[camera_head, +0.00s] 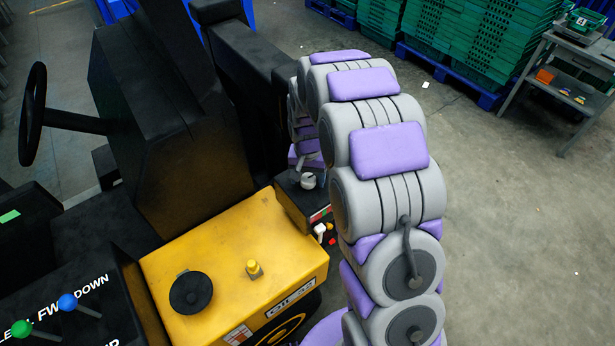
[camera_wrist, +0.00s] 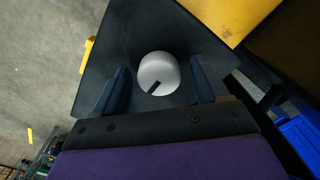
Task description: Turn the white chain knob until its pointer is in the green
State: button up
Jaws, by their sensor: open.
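The white knob (camera_wrist: 157,72) stands on a dark box top (camera_wrist: 125,45) in the wrist view. A short black pointer mark shows on its lower part, aimed down-left in that picture. My gripper (camera_wrist: 157,66) is open, with one dark finger on each side of the knob and a visible gap to each. In the head view the knob (camera_head: 308,181) is small and pale on the dark control box (camera_head: 291,196), just below the end of my arm. No green zone around the knob can be made out in either view.
A yellow machine cover (camera_head: 215,250) with a black round cap (camera_head: 191,292) and a yellow button (camera_head: 254,269) lies beside the box. A black steering wheel (camera_head: 33,115) is at the left. Stacked green crates (camera_head: 480,45) stand behind.

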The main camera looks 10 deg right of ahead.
jog(key=c, duration=1.1)
jog(key=shift+o, duration=0.2)
jog(key=shift+m, duration=0.3)
jog(key=m+p, duration=0.2)
jog(key=m, duration=0.3)
jog(key=m+p, duration=0.3)
jog(key=m, duration=0.3)
jog(key=shift+r+m, duration=0.15)
jog(key=shift+m, duration=0.15)
jog(key=m+p, duration=0.3)
jog(key=m, duration=0.3)
jog(key=m+p, duration=0.2)
jog(key=m, duration=0.3)
jog(key=shift+w+m, duration=0.15)
jog(key=shift+m, duration=0.15)
